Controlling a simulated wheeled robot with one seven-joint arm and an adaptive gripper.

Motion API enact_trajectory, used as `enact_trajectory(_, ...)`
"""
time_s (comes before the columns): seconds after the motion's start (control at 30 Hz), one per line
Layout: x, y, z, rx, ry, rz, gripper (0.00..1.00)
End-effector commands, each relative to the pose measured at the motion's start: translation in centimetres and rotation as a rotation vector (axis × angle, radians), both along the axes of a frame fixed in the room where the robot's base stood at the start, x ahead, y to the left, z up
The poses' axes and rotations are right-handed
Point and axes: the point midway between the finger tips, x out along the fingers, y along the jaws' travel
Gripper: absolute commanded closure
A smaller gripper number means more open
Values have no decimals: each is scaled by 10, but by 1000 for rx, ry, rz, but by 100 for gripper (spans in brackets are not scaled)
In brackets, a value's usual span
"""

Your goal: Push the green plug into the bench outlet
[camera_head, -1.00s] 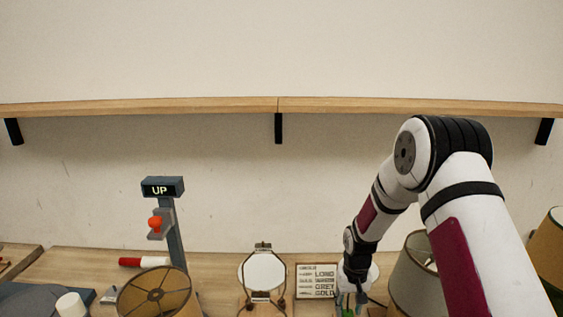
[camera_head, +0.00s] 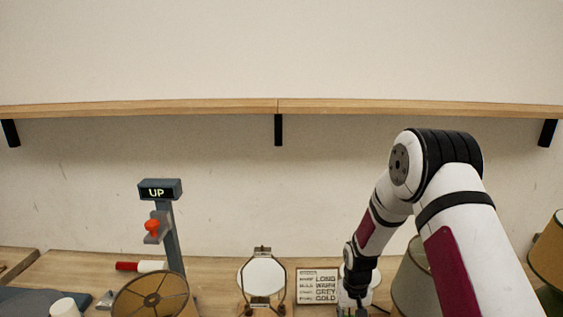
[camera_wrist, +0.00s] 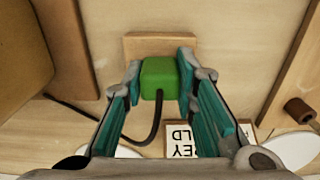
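The green plug (camera_wrist: 160,78) shows in the upper middle of the wrist view, between the teal-padded fingertips of my gripper (camera_wrist: 160,80). Both fingertips lie against its sides, so my gripper looks shut on it. A dark cord runs down from the plug. A light wooden block (camera_wrist: 160,42) sits right behind the plug and may be the bench outlet; its openings are hidden, and I cannot tell whether the plug touches or enters it. In the head view my gripper is at the bottom edge, mostly cut off, and the plug cannot be made out.
A lettered sign (camera_head: 317,286) and a round mirror-like disc on a stand (camera_head: 261,279) are left of my gripper. A grey lampshade (camera_head: 412,280) is close on its right. A post with an "UP" display (camera_head: 160,190) and a brown shade (camera_head: 152,294) stand farther left.

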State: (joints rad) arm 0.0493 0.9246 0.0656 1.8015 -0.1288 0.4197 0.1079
Motion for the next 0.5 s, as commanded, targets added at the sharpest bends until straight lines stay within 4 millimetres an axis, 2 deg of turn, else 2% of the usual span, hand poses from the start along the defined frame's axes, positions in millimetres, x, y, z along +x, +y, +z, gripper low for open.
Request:
enact_trajectory(0.17,0,0,6,0,-1,0,98)
enact_trajectory(0.5,0,0,30,0,-2,-1,98)
